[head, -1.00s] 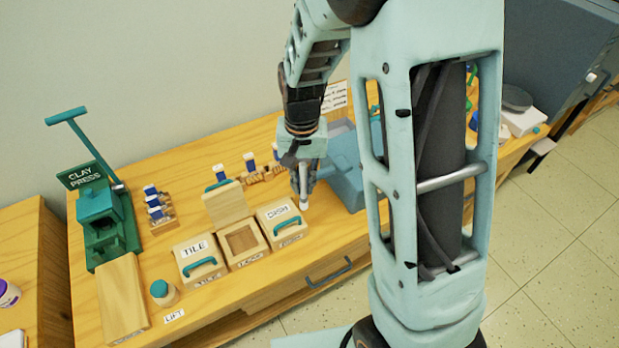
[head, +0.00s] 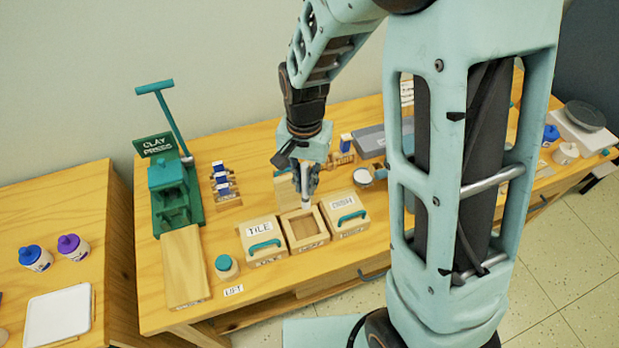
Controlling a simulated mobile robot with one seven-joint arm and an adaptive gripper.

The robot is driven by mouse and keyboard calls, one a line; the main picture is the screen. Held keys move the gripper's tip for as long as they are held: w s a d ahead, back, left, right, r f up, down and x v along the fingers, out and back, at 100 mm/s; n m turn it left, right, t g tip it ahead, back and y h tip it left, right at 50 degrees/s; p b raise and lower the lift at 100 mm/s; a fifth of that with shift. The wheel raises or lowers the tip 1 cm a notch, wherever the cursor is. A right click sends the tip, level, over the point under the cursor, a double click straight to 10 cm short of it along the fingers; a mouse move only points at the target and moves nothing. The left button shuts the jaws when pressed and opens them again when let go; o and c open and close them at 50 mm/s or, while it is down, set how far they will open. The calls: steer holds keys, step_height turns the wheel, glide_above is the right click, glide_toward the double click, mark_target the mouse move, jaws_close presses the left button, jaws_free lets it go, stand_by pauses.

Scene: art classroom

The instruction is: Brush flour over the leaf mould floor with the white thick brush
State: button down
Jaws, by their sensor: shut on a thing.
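My gripper (head: 305,188) is shut on the white thick brush (head: 306,204), which points down with its pale tip showing below the fingers. The rest of the brush is hidden by the fingers. Below it is the middle wooden mould (head: 293,236), open, with its hollow floor (head: 306,226) facing up. The brush tip overlaps the mould's back edge in the picture; I cannot tell whether it touches. The mould's front label is too small to read. A wooden lid (head: 284,187) stands behind it, partly hidden by my gripper. A round dish with white content (head: 362,177) sits behind on the right.
Closed moulds marked TILE (head: 265,240) and DISH (head: 345,211) flank the open one closely. The green clay press (head: 173,200) and a teal-topped jar (head: 227,266) stand left. A grey-blue tray (head: 370,141) lies at the back. My arm hides part of the table.

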mark_target(303, 208)
steer(key=shift+a, duration=0.25)
step_height(303, 208, down, 11)
steer(key=b, duration=0.8)
steer(key=shift+r, duration=0.1)
steer(key=shift+f+b, duration=0.6)
steer(key=shift+b, duration=0.05)
stand_by(1.0)
steer(key=shift+s+a, duration=0.1)
steer(key=shift+a, duration=0.1)
steer(key=shift+s+a, duration=0.2)
steer(key=shift+a, duration=0.3)
stand_by(0.4)
steer(key=shift+d, duration=0.2)
steer(key=shift+w+d, duration=0.15)
steer(key=shift+d, duration=0.15)
steer(key=shift+d, duration=0.1)
steer(key=shift+w+d, duration=0.15)
steer(key=shift+d, duration=0.25)
